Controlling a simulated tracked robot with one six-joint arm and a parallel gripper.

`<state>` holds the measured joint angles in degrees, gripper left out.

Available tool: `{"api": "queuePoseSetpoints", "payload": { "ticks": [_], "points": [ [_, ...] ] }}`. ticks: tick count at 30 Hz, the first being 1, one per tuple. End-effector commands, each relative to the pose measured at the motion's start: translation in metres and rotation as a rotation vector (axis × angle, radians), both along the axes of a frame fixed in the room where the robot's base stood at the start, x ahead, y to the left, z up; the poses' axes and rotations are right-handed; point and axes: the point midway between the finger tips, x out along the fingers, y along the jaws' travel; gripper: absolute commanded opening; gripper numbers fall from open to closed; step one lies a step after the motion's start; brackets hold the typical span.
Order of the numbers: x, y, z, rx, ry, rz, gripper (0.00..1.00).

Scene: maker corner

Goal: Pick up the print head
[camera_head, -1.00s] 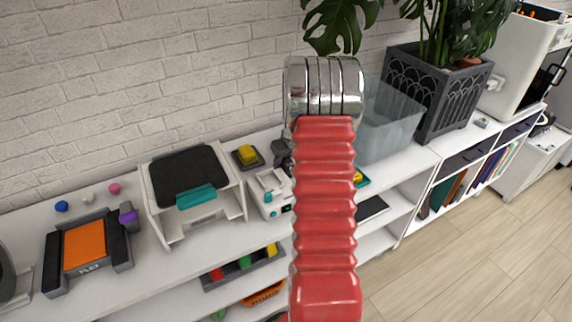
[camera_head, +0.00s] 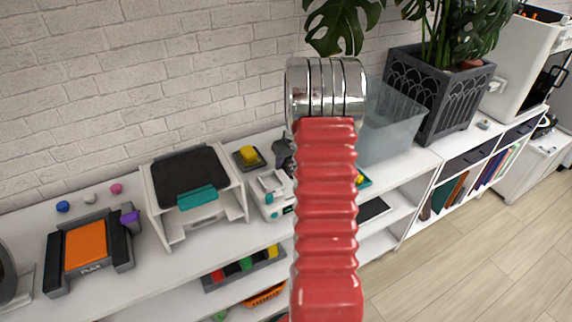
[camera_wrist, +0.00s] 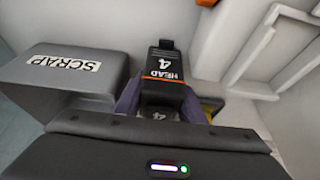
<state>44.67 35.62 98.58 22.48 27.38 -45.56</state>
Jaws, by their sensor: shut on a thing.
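The print head (camera_wrist: 163,68) is a black block with an orange stripe and the label "HEAD 4" in the middle of the wrist view. My gripper (camera_wrist: 158,104) is shut on it, with a purple-grey finger along each side. A second "4" shows on a dark face just below the label. I cannot tell whether the head is touching the surface beneath it. In the head view my red arm covers the middle, and I cannot make out the print head or the fingertips there.
A grey bin marked "SCRAP" (camera_wrist: 70,72) stands left of the print head. A white frame (camera_wrist: 262,55) is at right. In the head view, a white shelf holds a printer (camera_head: 190,185), an orange-plated device (camera_head: 86,247), a translucent bin (camera_head: 388,125) and a planter (camera_head: 440,95).

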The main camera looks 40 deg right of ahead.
Motion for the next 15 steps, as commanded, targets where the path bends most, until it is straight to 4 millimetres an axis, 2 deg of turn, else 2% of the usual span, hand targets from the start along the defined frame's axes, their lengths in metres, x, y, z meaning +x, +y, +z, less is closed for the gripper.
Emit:
{"api": "queuePoseSetpoints", "payload": {
  "ticks": [5, 15],
  "points": [
    [0.001, -0.001, 0.019, -0.004, -0.003, 0.0, 0.03],
    [0.0, -0.001, 0.077, -0.004, -0.002, 0.001, 0.03]
  ]
}}
